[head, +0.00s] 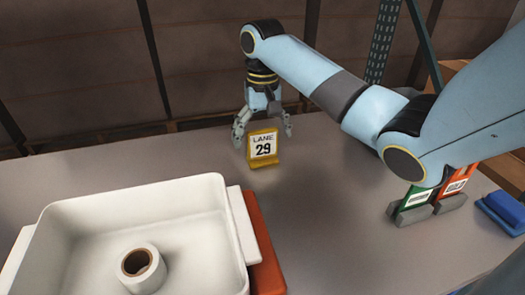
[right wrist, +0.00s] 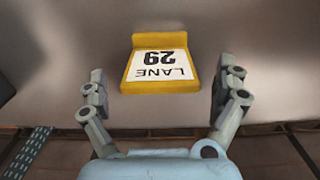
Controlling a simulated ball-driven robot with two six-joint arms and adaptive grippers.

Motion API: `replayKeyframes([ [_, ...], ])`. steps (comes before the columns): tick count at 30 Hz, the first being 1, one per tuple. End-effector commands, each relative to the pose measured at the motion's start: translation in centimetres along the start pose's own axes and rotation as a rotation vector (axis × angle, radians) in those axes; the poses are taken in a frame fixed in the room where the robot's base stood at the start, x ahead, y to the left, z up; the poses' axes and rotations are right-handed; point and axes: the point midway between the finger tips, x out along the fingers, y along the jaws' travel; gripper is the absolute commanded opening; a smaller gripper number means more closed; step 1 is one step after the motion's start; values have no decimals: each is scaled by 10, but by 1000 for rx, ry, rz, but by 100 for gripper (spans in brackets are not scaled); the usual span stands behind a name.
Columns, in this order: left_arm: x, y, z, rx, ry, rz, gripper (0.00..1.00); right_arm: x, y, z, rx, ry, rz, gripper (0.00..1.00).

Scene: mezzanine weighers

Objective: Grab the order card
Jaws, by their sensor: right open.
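A yellow stand (head: 263,160) with a white "LANE 29" face stands on the grey table towards its far edge. My right gripper (head: 263,138) is open and empty just behind and above it. In the right wrist view the stand (right wrist: 160,88) shows between the open fingers, with no clear contact. A green card (head: 414,198) and an orange card (head: 459,180), both with white labels, stand in grey holders at the right, partly behind my right arm. Which thing is the order card I cannot tell. My left gripper is out of view.
A white tray (head: 215,200) with a paper roll (head: 139,266) in it fills the front left. A red-orange flat thing (head: 265,245) lies under its right side. A blue object (head: 503,212) is at the right edge. The table's middle is clear.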

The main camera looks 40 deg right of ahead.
Motion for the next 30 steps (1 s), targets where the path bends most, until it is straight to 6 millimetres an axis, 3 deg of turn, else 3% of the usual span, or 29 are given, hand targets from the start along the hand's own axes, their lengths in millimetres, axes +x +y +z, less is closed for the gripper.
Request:
replayKeyframes([
  [6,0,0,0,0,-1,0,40,1,0,0,0,1,0,99],
  [20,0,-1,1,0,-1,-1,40,0,0,0,0,1,0,40],
  [30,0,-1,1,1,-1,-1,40,0,0,0,0,1,0,39],
])
